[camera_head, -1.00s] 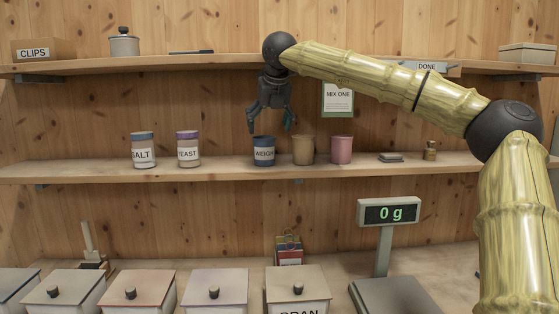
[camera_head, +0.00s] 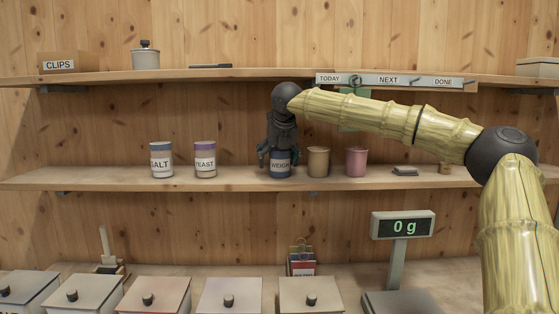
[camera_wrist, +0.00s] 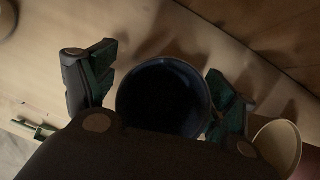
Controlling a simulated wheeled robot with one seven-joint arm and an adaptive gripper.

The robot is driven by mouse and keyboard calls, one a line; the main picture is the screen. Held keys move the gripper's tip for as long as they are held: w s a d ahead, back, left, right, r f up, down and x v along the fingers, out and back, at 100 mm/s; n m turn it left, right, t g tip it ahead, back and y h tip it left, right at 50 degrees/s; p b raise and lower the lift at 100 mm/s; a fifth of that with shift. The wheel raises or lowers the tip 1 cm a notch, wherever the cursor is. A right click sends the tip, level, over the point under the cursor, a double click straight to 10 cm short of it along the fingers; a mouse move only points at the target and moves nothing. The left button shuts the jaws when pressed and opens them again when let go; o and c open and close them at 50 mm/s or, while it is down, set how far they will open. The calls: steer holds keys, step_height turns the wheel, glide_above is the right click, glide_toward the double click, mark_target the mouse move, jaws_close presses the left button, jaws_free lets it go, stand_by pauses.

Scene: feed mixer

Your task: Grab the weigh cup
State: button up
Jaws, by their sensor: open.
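The weigh cup (camera_head: 280,166) is a dark blue cup with a white "WEIGH" label, upright on the middle shelf. My gripper (camera_head: 277,160) points down over it, with its fingers open on either side of the cup. In the wrist view the cup's round dark mouth (camera_wrist: 163,98) lies between the open fingers of my gripper (camera_wrist: 160,95). The left finger shows a gap to the cup; the right finger is very close to its rim, and I cannot tell if it touches. The cup's upper part is hidden behind the gripper in the head view.
A tan cup (camera_head: 318,162) stands close right of the weigh cup, then a pink cup (camera_head: 356,162). Salt (camera_head: 161,160) and yeast (camera_head: 205,160) jars stand to the left. The upper shelf (camera_head: 250,75) runs above my gripper. A scale display (camera_head: 403,226) reads 0 g below.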

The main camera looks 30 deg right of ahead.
steer(key=shift+w+f, duration=0.2)
steer(key=shift+f, duration=0.15)
steer(key=shift+d+f, duration=0.2)
steer(key=shift+d, duration=0.3)
steer(key=shift+c, duration=0.3)
steer(key=shift+a, duration=0.15)
steer(key=c, duration=0.7)
steer(key=shift+a+r, duration=0.1)
steer(key=shift+a, duration=0.05)
steer(key=shift+c, duration=0.2)
steer(key=shift+d, duration=0.2)
steer(key=shift+a, duration=0.1)
